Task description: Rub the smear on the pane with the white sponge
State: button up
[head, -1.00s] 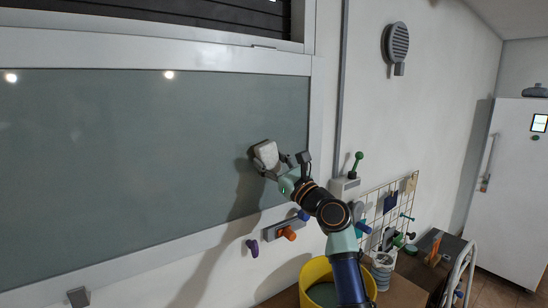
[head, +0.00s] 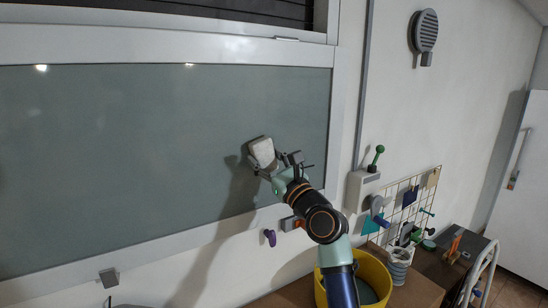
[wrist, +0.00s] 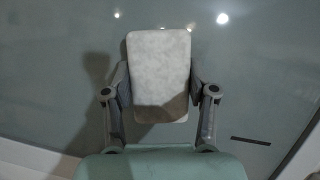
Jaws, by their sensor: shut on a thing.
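The white sponge (head: 262,152) is a pale block in front of the lower right part of the grey-green pane (head: 130,150). My gripper (head: 276,168) is shut on it, with a finger on each side. In the wrist view the sponge (wrist: 158,68) stands upright between the two fingers (wrist: 160,100), its lower part in shade. I cannot tell whether the sponge touches the pane.
A pale frame (head: 346,90) borders the pane. Right of it are a switch box with a green-knobbed lever (head: 376,157) and a wire rack (head: 412,200). A purple hook (head: 270,237) is below the pane. A yellow bucket (head: 375,268) stands low, behind my arm.

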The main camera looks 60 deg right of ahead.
aim_at(283, 146)
jog(key=shift+w+r, duration=0.1)
jog(key=shift+r, duration=0.05)
jog(key=shift+s+d, duration=0.3)
jog(key=shift+d, duration=0.1)
jog(key=shift+s+d+f+b, duration=0.1)
jog(key=shift+s+d+b, duration=0.4)
jog(key=shift+d, duration=0.5)
jog(key=shift+s+d+f+b, duration=0.1)
jog(key=shift+s+d+b, duration=0.2)
jog(key=shift+s+d, duration=0.55)
jog(key=shift+s+d+b, duration=0.4)
jog(key=shift+s+d, duration=0.1)
jog(key=shift+d, duration=0.6)
